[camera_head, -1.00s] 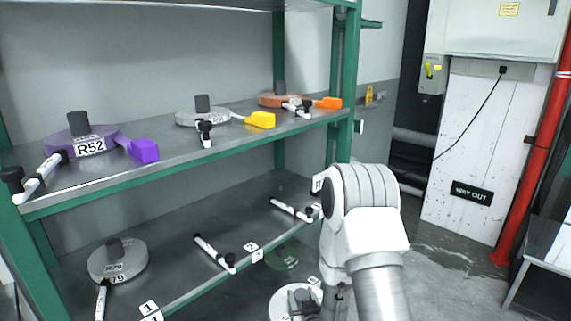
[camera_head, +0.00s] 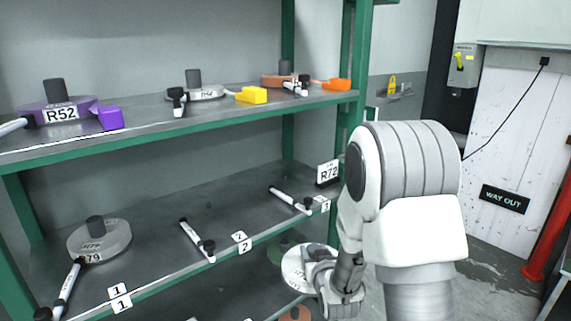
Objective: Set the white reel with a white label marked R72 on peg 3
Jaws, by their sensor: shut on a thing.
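A white reel (camera_head: 293,272) is held in my gripper (camera_head: 322,270), in front of the lower shelf's edge. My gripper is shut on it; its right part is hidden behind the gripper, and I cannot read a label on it. Peg 3 (camera_head: 288,199), a white rod with a black end, lies bare at the right end of the lower shelf, beside the tag 3 (camera_head: 325,205). The reel is apart from this peg and lower in the picture. A white card marked R72 (camera_head: 327,172) stands behind peg 3, near my arm.
Peg 2 (camera_head: 195,240) is bare. A grey reel (camera_head: 100,240) lies behind peg 1 (camera_head: 67,289). The upper shelf (camera_head: 140,131) holds purple, grey and orange-brown reels. A green post (camera_head: 352,100) stands close to my arm. Green and brown reels show partly below.

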